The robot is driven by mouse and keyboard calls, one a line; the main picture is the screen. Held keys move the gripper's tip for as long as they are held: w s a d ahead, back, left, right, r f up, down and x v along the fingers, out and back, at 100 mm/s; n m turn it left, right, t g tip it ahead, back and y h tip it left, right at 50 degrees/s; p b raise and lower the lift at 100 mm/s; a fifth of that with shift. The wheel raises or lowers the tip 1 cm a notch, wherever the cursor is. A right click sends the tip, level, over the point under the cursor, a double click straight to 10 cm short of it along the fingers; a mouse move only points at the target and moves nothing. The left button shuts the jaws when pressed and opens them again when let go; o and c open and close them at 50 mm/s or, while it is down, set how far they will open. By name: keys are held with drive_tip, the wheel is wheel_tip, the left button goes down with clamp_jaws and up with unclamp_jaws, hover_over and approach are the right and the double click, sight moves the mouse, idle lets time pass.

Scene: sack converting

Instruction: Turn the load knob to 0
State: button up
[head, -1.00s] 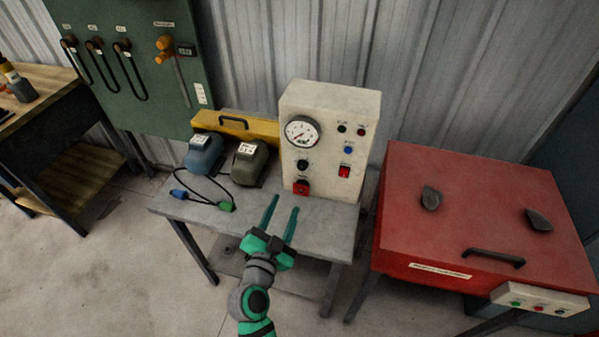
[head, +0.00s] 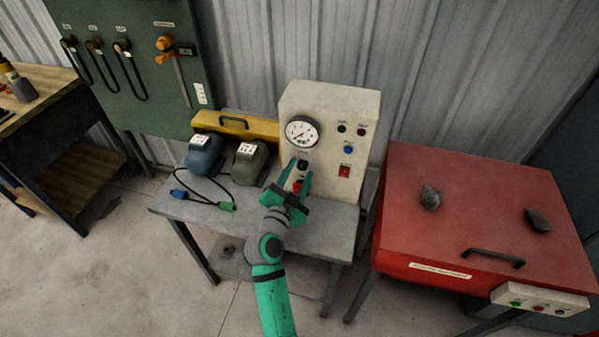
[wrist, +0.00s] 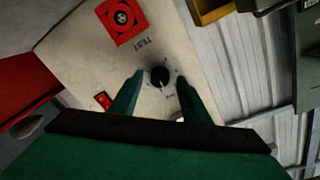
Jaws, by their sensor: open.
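The pale test box (head: 325,115) stands on the grey bench with a round white gauge (head: 301,132) on its face. Below the gauge is a small black knob (head: 302,166), taken as the load knob; it also shows in the wrist view (wrist: 160,76) with a light pointer mark and tiny lettering around it, too small to read. My gripper (head: 298,173) is open in front of the box face. In the wrist view its two fingers (wrist: 160,86) lie on either side of the knob, with gaps; whether they reach its depth is unclear.
A red switch (head: 344,171) is on the box's right side. A red cabinet (head: 480,200) is at right.

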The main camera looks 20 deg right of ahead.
drive_tip(key=shift+w+d, duration=0.15)
drive_tip(key=shift+w, duration=0.05)
drive_tip(key=c, duration=1)
drive_tip(key=shift+c, duration=0.2)
drive_tip(key=shift+n, duration=0.3)
